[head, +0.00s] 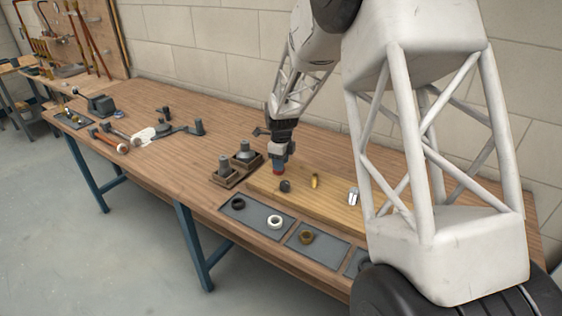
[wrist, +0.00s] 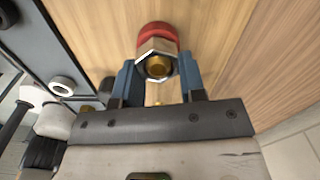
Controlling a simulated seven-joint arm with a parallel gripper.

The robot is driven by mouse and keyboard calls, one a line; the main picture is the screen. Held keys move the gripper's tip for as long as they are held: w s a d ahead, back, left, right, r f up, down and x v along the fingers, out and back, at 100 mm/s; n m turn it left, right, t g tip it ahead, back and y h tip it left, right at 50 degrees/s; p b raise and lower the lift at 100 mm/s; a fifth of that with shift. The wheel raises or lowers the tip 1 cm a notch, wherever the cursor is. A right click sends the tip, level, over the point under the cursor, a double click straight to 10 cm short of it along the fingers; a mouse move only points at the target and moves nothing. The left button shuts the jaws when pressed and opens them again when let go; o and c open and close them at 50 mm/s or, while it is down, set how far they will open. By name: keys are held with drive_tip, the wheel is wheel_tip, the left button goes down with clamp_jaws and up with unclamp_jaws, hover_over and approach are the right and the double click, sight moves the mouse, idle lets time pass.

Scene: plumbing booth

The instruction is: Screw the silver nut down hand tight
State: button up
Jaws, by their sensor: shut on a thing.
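In the wrist view, the silver nut (wrist: 157,46) is a hex ring around a brass-coloured centre, with a red round part (wrist: 158,30) behind it. My gripper (wrist: 159,74) has its two blue fingers on either side of the nut, shut on it. In the head view, my gripper (head: 278,161) points down at the left end of the light wooden board (head: 335,206). The red part shows just under the fingertips there, and the nut is hidden by the fingers. I cannot tell how far down the thread the nut sits.
On the board stand a dark round fitting (head: 285,186), a brass fitting (head: 314,181) and a silver fitting (head: 353,197). Black (head: 238,203), white (head: 274,222) and brass (head: 307,237) rings lie on grey mats in front. Two dark fittings in trays (head: 224,170) stand to the left.

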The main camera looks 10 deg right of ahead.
drive_tip(key=shift+m, duration=0.8)
drive_tip(key=shift+m, duration=0.3)
drive_tip(key=shift+s+a+m, duration=0.1)
drive_tip(key=shift+m, duration=0.9)
drive_tip(key=shift+a+f+m, duration=0.1)
drive_tip(key=shift+f+m, duration=0.05)
drive_tip(key=shift+m, duration=1.55)
drive_tip(key=o, duration=1.6)
drive_tip(key=shift+r, duration=2.5)
drive_tip(key=shift+c, duration=0.2)
